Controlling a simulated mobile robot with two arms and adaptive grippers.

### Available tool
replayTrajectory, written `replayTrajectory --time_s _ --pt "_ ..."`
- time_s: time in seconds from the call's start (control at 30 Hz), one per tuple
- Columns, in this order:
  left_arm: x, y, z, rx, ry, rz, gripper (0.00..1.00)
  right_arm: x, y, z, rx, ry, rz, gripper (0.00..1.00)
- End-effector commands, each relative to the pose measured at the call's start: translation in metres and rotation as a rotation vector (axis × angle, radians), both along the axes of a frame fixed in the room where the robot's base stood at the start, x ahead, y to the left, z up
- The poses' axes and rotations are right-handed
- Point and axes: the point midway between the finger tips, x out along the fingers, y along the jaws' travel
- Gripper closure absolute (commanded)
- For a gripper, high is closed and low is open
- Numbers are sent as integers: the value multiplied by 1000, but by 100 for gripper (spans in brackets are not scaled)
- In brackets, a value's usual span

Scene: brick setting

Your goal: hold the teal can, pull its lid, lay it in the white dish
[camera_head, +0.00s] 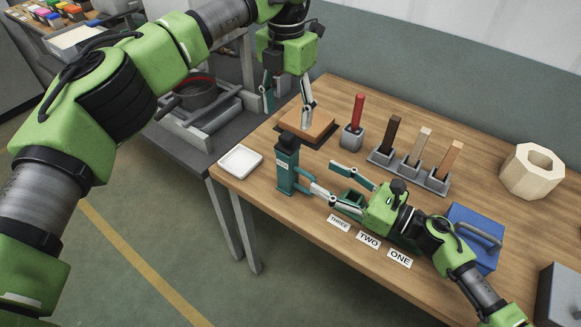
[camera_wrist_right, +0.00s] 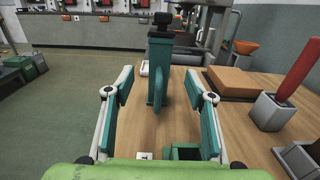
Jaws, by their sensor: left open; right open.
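The teal can (camera_head: 287,170) stands upright near the table's left edge, its black lid (camera_head: 286,142) on top and its handle facing my right gripper. It also shows in the right wrist view (camera_wrist_right: 160,58), ahead between the fingers. My right gripper (camera_head: 322,178) is open; one finger is close to the handle, and I cannot tell whether they touch. My left gripper (camera_head: 288,96) is open and empty, pointing down above the orange-brown block, behind the can. The white dish (camera_head: 240,161) lies empty at the table's left corner, left of the can.
An orange-brown block (camera_head: 307,125) lies on a dark base behind the can. A red peg in a grey holder (camera_head: 352,137) and a rack of several pegs (camera_head: 410,168) stand farther right. A blue box (camera_head: 474,238) and number labels (camera_head: 368,240) are near my right arm.

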Motion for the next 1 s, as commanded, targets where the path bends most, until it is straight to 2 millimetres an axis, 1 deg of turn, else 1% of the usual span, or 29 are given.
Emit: replayTrajectory --time_s 0.17,0.6,0.8,1.0 --pt "0 2 0 6 2 2 40 9 13 0 0 -3 3 50" --pt "0 1 0 3 2 1 40 56 78 1 1 -2 2 50" --pt "0 1 0 3 2 1 40 67 93 0 0 0 1 50" --pt "0 1 0 3 2 1 40 70 97 0 0 0 1 50"
